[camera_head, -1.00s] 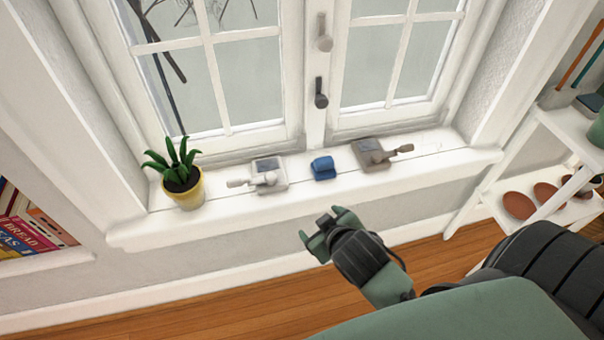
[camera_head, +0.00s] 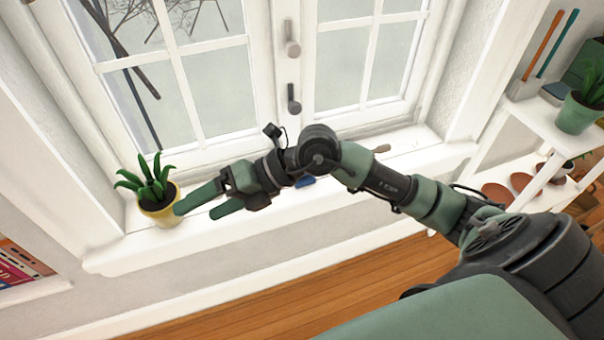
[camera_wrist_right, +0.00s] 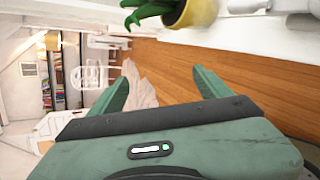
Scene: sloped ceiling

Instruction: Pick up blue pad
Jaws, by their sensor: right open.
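The blue pad (camera_head: 305,182) lies on the white windowsill (camera_head: 335,198). Only a small strip of it shows in the head view, below my right arm, which hides the rest. My right gripper (camera_head: 196,208) is open and empty. It points left, in front of the sill and close to the potted plant, well to the left of the pad. In the right wrist view the two green fingers (camera_wrist_right: 160,88) stand apart with nothing between them, and the pad is not seen. My left gripper is not in view.
A yellow potted plant (camera_head: 160,212) stands at the sill's left end, close to my right fingers. A handle (camera_head: 381,148) of a grey device shows behind my arm. A white shelf (camera_head: 545,125) stands at the right. The wooden floor (camera_head: 260,305) below is clear.

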